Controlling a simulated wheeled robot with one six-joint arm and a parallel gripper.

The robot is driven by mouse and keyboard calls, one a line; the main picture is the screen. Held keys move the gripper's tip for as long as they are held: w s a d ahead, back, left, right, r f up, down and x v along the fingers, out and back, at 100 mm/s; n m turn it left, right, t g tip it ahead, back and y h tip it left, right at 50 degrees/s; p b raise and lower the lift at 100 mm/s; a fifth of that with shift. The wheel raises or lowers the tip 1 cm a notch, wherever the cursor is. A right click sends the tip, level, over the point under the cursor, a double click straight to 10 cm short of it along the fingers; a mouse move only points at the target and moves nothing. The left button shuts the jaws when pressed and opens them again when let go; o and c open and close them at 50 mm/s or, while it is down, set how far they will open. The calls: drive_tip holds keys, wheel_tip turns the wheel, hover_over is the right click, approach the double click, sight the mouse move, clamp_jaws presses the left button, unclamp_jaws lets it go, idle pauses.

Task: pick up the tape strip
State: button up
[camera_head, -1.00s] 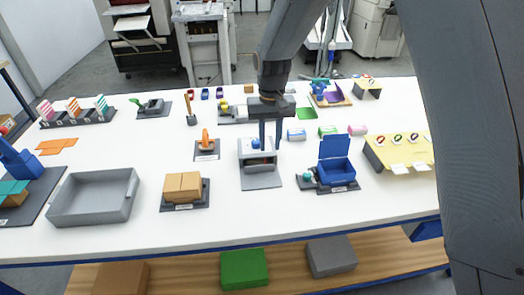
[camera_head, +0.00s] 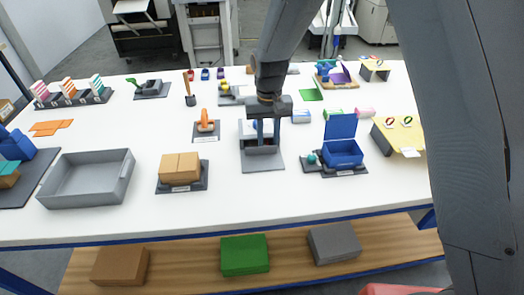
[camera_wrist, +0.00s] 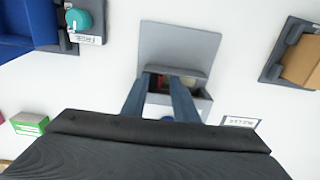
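I cannot pick out a tape strip with certainty. A grey box-like fixture on a grey base plate (camera_head: 263,164) stands mid-table, with a blue round part partly hidden by my fingers. In the wrist view the fixture's plate (camera_wrist: 178,45) lies beyond the fingertips, and its open slot shows small dark and reddish bits that are too small to name. My gripper (camera_head: 268,142) points down at this fixture. Its two blue-grey fingers (camera_wrist: 167,78) are apart with nothing seen held between them. The fingertips overlap the slot's edge in view; contact cannot be told.
A blue open-lidded box (camera_head: 342,148) stands close on the right. Cardboard-coloured blocks (camera_head: 179,168) and an orange-handled item (camera_head: 206,123) are on the left. A grey tray (camera_head: 86,199) is further left. White table shows clear at the front.

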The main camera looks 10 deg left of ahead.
clamp_jaws()
idle(0.4)
